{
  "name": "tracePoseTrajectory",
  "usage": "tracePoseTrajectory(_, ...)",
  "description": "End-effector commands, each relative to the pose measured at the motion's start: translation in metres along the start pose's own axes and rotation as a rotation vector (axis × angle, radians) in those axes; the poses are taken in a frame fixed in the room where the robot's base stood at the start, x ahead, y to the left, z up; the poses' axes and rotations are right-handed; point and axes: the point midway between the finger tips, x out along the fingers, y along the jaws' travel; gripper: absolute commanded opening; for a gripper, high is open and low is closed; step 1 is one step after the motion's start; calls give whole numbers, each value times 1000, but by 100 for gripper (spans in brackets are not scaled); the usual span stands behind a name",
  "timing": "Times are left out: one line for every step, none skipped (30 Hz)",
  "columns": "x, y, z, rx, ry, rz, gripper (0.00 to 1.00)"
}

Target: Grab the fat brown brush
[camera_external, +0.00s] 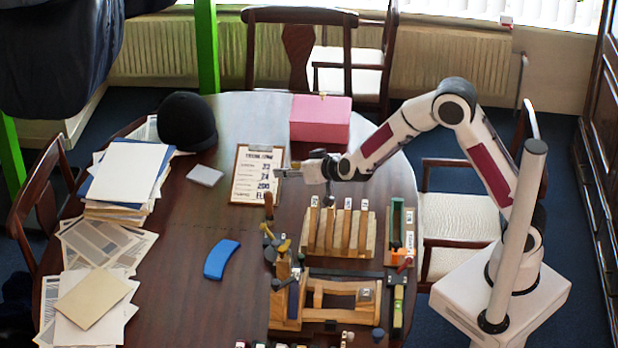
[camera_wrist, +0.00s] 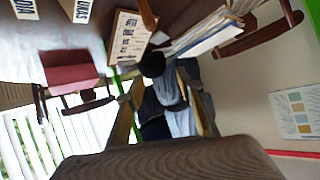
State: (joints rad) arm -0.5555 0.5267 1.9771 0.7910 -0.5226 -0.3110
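My gripper (camera_external: 285,170) points left above the table, over the right edge of a printed board. In the wrist view its two tan fingers stand wide apart, with nothing held between them (camera_wrist: 165,108). A short, thick brown upright piece (camera_external: 268,205), which looks like the brown brush, stands by the board's lower right corner, below my gripper in the picture. A brown rod-like piece (camera_wrist: 147,14) beside the board in the wrist view seems to be the same thing. Its bristles cannot be made out.
The printed board (camera_external: 256,174) lies on the table (camera_external: 175,260). A pink box (camera_external: 320,118) stands behind, a black helmet (camera_external: 187,122) left. A wooden rack (camera_external: 338,232) and a cluttered wooden tool frame (camera_external: 330,300) fill the right front. A blue curved block (camera_external: 221,259) lies in open space.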

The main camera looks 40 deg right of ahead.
Motion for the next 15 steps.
tracePoseTrajectory(8, -2, 10, -6, 6, 13, 37)
tracePoseTrajectory(12, -4, 14, -10, 11, 21, 37)
tracePoseTrajectory(16, -5, 19, -13, 20, 32, 37)
tracePoseTrajectory(20, -5, 23, -16, 27, 41, 37)
tracePoseTrajectory(24, -6, 27, -19, 33, 50, 37)
tracePoseTrajectory(28, -7, 33, -24, 41, 62, 37)
tracePoseTrajectory(31, -8, 37, -27, 48, 71, 37)
tracePoseTrajectory(34, -8, 42, -32, 54, 79, 37)
tracePoseTrajectory(38, -8, 48, -38, 63, 93, 37)
tracePoseTrajectory(41, -9, 52, -43, 70, 102, 37)
tracePoseTrajectory(44, -9, 58, -48, 75, 111, 37)
tracePoseTrajectory(47, -9, 63, -53, 85, 124, 37)
tracePoseTrajectory(49, -9, 68, -58, 91, 133, 37)
tracePoseTrajectory(51, -9, 72, -63, 97, 142, 37)
tracePoseTrajectory(53, -9, 77, -68, 104, 153, 37)
